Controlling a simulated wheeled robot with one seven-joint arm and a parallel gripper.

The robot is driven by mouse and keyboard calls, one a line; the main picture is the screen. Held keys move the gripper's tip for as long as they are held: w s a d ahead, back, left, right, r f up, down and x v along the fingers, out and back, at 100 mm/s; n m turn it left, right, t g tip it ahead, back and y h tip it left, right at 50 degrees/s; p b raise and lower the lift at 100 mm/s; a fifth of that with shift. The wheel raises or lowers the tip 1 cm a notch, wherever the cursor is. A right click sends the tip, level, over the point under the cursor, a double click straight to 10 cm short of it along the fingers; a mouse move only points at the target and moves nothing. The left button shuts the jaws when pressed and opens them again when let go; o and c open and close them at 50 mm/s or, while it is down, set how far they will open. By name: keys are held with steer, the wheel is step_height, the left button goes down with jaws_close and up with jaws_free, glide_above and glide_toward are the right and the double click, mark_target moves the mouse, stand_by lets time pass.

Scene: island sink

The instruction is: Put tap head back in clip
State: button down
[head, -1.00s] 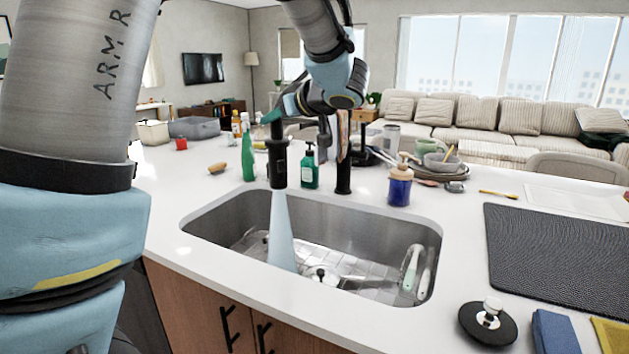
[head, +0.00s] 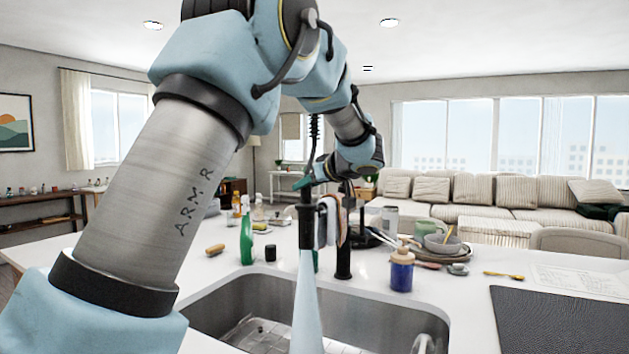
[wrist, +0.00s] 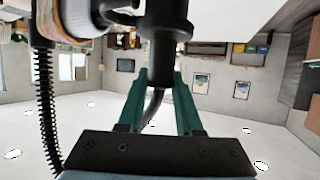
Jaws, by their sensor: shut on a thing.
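My gripper (wrist: 160,82) is shut on the black tap head (wrist: 167,30), with a green finger on each side of it. In the head view, the tap head (head: 306,228) hangs upright over the sink, and a pale blue-white stream of water (head: 307,305) runs down from it. The black tap post (head: 343,240) stands just right of the tap head, with a gap between them. My gripper (head: 304,184) is at the top of the tap head. I cannot make out the clip clearly; the arm and hanging cloths crowd that spot.
The steel sink (head: 225,300) lies below. A green bottle (head: 247,238) stands left, a blue soap bottle (head: 401,270) right. Cloths (head: 331,222) hang behind the tap head. Stacked bowls (head: 440,245) stand further right. A coiled black hose (wrist: 50,125) runs beside my gripper.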

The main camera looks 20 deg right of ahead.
steer(key=shift+w+d+f+p, duration=0.15)
steer(key=shift+w+d+p, duration=0.45)
steer(key=shift+w+d, duration=0.3)
steer(key=shift+w+d+f+p, duration=0.15)
steer(key=shift+w+d+p, duration=0.4)
steer(key=shift+w+d, duration=0.3)
steer(key=shift+f, duration=0.1)
steer(key=c, duration=0.6)
jaws_free()
